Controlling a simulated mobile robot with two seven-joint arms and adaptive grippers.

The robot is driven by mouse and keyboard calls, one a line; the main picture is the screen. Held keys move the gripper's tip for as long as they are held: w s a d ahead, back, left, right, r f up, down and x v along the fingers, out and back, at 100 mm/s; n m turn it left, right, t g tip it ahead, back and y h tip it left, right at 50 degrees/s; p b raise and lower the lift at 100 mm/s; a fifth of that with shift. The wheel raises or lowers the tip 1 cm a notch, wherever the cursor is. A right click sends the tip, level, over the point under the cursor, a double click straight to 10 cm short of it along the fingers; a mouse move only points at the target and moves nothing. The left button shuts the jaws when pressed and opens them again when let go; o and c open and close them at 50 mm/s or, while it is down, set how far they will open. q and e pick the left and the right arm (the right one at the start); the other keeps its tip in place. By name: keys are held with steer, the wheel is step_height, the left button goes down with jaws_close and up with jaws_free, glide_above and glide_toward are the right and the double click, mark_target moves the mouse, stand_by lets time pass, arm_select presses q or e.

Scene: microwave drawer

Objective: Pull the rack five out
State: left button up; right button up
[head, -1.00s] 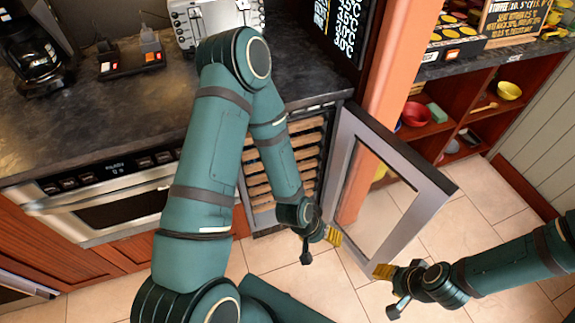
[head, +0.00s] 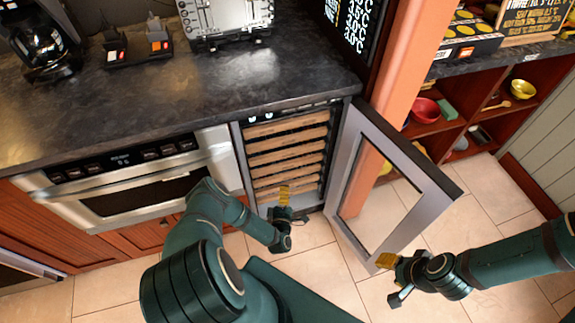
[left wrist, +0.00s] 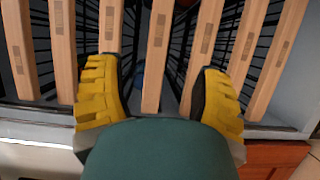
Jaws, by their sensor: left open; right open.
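The wooden-fronted racks (head: 287,145) are stacked inside an open cooler under the counter. I cannot tell which one is rack five. My left gripper (head: 285,194) is in front of the lower racks, pointing into the cooler. In the left wrist view the left gripper (left wrist: 158,88) has its yellow fingers spread wide. One rack's wooden front (left wrist: 155,65) shows in the gap between them, apart from both fingers, and other fronts pass behind or beside the fingertips. My right gripper (head: 387,260) is open and empty by the lower edge of the cooler door.
The glass cooler door (head: 430,205) stands open to the right of the racks. A dark counter (head: 190,85) runs above. A steel oven (head: 135,180) is left of the cooler. Shelves with bowls (head: 425,108) stand at the right, beyond an orange post (head: 402,60).

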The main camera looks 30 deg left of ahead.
mark_target(287, 167)
arm_select(q)
steer(key=b+x, duration=0.3)
steer(key=x, duration=1)
steer(key=shift+w+a, duration=0.25)
steer(key=shift+w, duration=0.05)
jaws_close()
